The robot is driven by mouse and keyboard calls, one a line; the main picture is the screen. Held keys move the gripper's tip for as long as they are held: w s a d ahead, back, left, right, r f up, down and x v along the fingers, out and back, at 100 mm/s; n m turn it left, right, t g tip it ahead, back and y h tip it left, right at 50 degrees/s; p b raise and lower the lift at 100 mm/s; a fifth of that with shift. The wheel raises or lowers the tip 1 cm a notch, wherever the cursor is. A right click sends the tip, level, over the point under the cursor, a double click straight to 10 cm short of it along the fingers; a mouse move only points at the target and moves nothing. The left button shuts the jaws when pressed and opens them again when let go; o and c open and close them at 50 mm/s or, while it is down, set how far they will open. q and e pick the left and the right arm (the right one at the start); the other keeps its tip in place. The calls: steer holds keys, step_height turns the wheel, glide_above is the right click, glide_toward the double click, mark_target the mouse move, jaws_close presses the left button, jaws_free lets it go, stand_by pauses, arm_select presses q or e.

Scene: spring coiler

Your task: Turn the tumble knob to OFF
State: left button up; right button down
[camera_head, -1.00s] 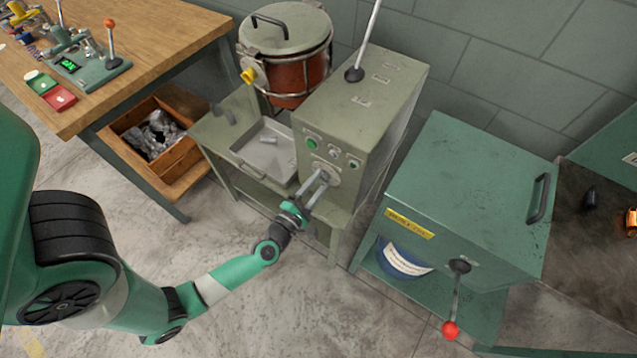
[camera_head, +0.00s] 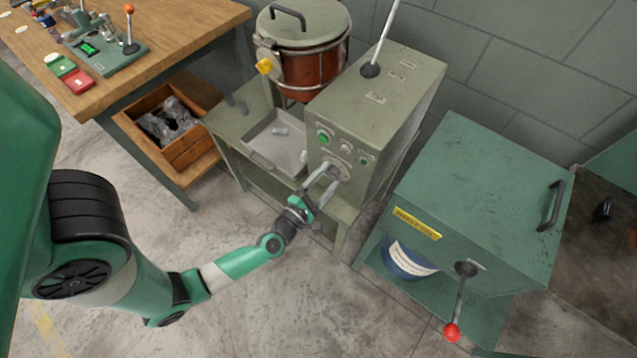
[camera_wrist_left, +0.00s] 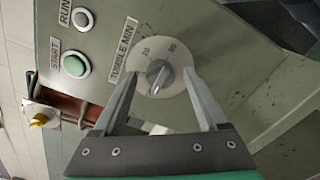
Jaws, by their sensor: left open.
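The tumble knob (camera_wrist_left: 158,77) is a small grey knob on a pale round dial marked with numbers, under a "TUMBLE MIN" label, on the front of the grey-green machine (camera_head: 345,150). In the head view the dial (camera_head: 341,169) is partly hidden by my gripper. My left gripper (camera_head: 327,178) is open in front of the dial. In the left wrist view its two fingers (camera_wrist_left: 160,88) stand on either side of the knob, with space between each finger and the knob. Whether the fingertips touch the dial plate cannot be told. The right gripper is not in view.
A green START button (camera_wrist_left: 75,66) and a RUN lamp (camera_wrist_left: 82,19) sit beside the dial. A metal tray (camera_head: 277,143) and a lidded drum (camera_head: 308,60) are left of the machine. A green cabinet (camera_head: 490,180) with a red-knobbed lever (camera_head: 452,332) stands right.

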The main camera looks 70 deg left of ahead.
arm_select(q)
steer(key=p+v, duration=0.2)
steer(key=v, duration=0.9)
steer(key=shift+s, duration=0.1)
